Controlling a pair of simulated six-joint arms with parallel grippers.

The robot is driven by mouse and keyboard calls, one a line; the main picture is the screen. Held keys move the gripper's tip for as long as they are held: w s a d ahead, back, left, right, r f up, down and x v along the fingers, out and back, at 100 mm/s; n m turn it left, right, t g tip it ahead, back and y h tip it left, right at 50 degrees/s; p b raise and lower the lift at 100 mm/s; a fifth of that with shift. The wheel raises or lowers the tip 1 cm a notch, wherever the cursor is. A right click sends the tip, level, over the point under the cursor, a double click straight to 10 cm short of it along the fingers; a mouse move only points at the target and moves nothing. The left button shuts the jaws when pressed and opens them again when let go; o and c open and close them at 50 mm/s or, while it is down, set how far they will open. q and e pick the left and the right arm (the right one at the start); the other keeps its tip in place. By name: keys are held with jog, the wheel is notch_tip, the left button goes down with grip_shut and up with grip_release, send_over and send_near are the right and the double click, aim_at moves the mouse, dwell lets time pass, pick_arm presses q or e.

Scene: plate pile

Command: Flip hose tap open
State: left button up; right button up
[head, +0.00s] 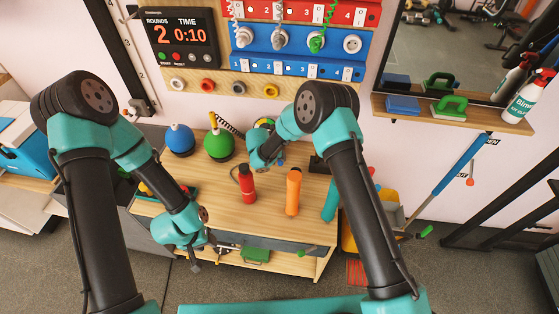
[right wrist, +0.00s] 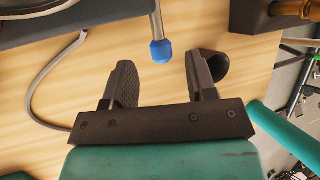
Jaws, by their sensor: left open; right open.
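In the right wrist view a metal rod with a blue tip (right wrist: 160,50) points toward my right gripper (right wrist: 163,82). It looks like the tap's lever, but I cannot be sure. The gripper is open and empty, and the blue tip sits just beyond the gap between its fingers, apart from both. The rest of the tap is cut off at the top edge. A thin grey hose (right wrist: 38,90) curves at the left. In the head view my right arm's wrist largely hides the tap's area at the back of the table. My left gripper (head: 194,264) hangs open at the table's front left.
A red bottle (head: 247,186) and an orange cylinder (head: 293,192) stand on the wooden table (head: 228,217). A blue round vessel (head: 180,140) and a green one (head: 218,145) stand at its back left. A dark block (right wrist: 262,15) is at the wrist view's upper right.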

jog(key=shift+x, duration=2)
jog(key=shift+c, duration=0.3)
grip_shut()
